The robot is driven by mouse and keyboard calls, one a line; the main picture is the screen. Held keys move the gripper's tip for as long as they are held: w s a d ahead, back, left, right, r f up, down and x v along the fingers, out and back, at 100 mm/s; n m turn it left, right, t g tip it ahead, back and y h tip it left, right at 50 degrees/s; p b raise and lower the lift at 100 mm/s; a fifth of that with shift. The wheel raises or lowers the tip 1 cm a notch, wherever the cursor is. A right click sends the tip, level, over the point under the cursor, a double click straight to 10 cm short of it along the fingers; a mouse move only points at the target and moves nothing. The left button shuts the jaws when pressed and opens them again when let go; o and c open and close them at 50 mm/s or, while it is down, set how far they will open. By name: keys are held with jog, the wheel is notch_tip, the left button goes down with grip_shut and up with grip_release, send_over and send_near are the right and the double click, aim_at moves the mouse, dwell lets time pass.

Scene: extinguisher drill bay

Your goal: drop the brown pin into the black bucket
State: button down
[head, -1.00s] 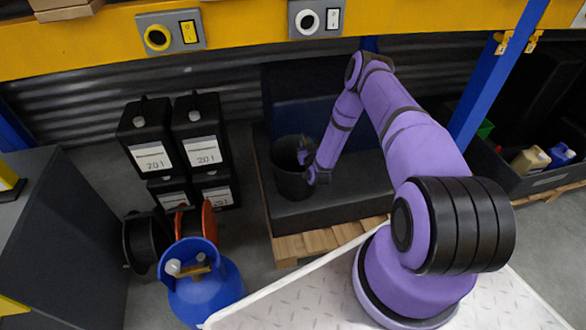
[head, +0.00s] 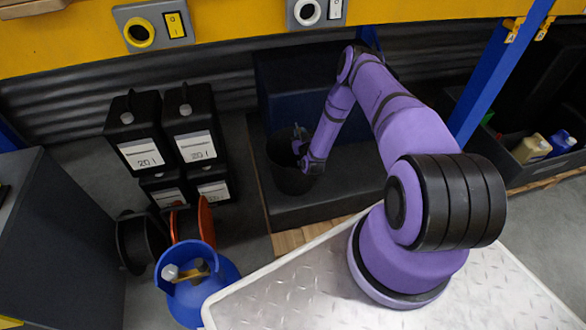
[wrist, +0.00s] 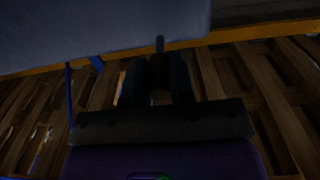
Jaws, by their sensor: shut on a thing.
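The black bucket (head: 284,176) stands upright on a dark block in the middle of the head view. My gripper (head: 301,147) is at the bucket's mouth, over its right side; its fingers are small and dark there, and I cannot tell how deep they reach. The pin cannot be made out in the head view.
Black 20 l canisters (head: 137,140) are stacked left of the bucket. A blue container (head: 190,290) and cable reels (head: 136,240) stand in front of them. A blue post (head: 500,75) and a crate with bottles (head: 545,150) are at the right.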

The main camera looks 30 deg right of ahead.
jog(key=shift+f, duration=1.35)
jog(key=c, duration=0.9)
grip_release()
jog(key=shift+r, duration=0.1)
